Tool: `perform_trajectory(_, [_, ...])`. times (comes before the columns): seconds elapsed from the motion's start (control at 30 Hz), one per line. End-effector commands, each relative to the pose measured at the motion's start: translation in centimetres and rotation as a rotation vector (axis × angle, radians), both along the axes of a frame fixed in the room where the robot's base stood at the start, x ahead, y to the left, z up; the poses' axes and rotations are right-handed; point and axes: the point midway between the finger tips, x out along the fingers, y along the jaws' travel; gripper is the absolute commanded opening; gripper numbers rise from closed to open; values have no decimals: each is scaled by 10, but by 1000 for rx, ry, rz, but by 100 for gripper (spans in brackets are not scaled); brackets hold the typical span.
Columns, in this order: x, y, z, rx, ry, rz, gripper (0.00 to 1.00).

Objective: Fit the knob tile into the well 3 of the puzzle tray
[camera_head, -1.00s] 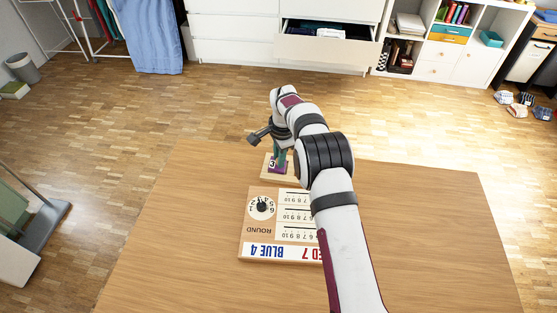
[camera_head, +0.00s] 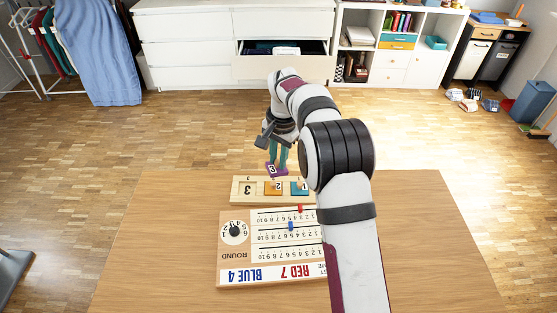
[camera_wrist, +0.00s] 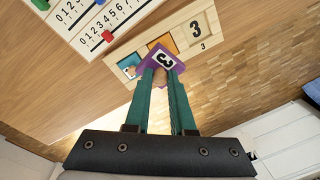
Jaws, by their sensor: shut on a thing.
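My gripper (camera_head: 279,154) is shut on a purple tile (camera_head: 276,170) marked with a black 3 on white. The tile also shows between the green fingers in the wrist view (camera_wrist: 152,56). It is held above the pale wooden puzzle tray (camera_head: 236,197), near its far edge in the head view, apart from well 3. An orange tile 2 (camera_head: 273,188) and a teal tile 1 (camera_head: 299,188) sit in the other wells. My arm hides the tray's right end.
A wooden scoreboard (camera_head: 228,257) with a round dial and sliders lies in front of the tray. The wooden table (camera_head: 160,240) is bare to the left and right. Beyond it stands a white chest with an open drawer (camera_head: 265,67).

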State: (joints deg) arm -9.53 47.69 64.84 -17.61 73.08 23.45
Motion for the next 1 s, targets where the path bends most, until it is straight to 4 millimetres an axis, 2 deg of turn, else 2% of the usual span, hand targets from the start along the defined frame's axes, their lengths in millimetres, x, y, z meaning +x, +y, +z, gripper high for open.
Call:
perform_trajectory(0.2, [11, 54, -12, -75, -61, 702, 0])
perform_trajectory(0.3, [13, 74, -17, -94, -102, 980, 0])
perform_trajectory(0.4, [14, 86, -19, -100, -130, 1149, 0])
perform_trajectory(0.53, [15, 91, -20, -104, -144, 1223, 0])
perform_trajectory(0.77, [15, 91, -21, -104, -144, 1222, 0])
perform_trajectory(0.87, [14, 91, -26, -103, -142, 1222, 0])
perform_trajectory(1.0, [14, 91, -42, -102, -140, 1222, 0])
